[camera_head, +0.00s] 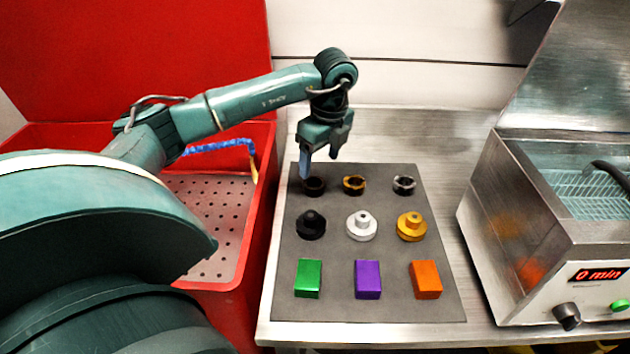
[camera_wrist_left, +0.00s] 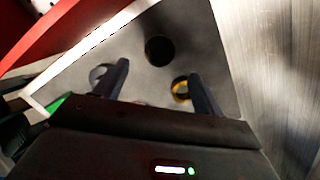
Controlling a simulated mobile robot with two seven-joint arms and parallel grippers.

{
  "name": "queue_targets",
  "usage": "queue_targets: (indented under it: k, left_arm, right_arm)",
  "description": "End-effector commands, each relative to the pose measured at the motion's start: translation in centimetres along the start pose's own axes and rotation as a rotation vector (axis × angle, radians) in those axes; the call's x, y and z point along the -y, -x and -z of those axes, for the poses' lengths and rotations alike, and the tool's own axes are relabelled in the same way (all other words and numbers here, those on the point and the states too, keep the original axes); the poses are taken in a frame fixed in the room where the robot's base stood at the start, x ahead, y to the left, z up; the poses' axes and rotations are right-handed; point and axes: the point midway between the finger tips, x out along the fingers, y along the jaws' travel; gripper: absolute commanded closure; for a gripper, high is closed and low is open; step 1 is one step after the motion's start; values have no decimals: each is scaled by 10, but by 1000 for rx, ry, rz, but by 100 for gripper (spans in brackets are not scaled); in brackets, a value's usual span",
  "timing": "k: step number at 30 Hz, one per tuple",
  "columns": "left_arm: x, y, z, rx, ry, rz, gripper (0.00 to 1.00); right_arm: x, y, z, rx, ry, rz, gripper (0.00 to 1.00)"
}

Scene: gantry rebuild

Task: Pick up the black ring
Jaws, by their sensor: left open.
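The black ring (camera_head: 315,187) lies at the back left of a dark grey mat (camera_head: 390,275). In the left wrist view the black ring (camera_wrist_left: 159,50) is a dark round shape just beyond the fingertips, centred between them. My left gripper (camera_head: 319,164) is open and points down above and slightly behind the ring. One finger partly overlaps the ring in the head view. The open fingers also show in the left wrist view (camera_wrist_left: 158,70), with nothing between their tips. I cannot tell the exact height above the ring. My right gripper is not in view.
A gold ring (camera_head: 354,185) and a silver ring (camera_head: 404,185) share the back row. Stepped black (camera_head: 311,226), white (camera_head: 361,227) and gold (camera_head: 411,228) pieces stand in front, then coloured blocks. A red bin (camera_head: 262,225) is left; a steel machine (camera_head: 540,240) is right.

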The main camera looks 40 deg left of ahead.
Motion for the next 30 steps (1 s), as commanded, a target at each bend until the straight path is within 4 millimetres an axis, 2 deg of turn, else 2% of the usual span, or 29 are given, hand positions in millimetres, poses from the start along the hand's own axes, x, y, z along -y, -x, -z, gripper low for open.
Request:
queue_targets:
  k: [3, 8, 15, 18, 26, 30]
  left_arm:
    - [0, -12, 0, -1, -2, -1, 31]
    - [-1, -22, -1, -1, -3, 0, 31]
    - [-3, -58, -4, -2, -3, -2, 31]
    - [-3, -66, -4, -2, -3, 0, 31]
    - [-3, -68, -4, -2, -4, 2, 31]
    - [-3, -68, -4, -2, -4, 2, 43]
  right_arm:
    - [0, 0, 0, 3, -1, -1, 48]
    - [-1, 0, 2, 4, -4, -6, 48]
    - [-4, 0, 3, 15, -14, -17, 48]
    - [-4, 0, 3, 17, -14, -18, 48]
    - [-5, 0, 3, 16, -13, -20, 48]
    - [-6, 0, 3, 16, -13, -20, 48]
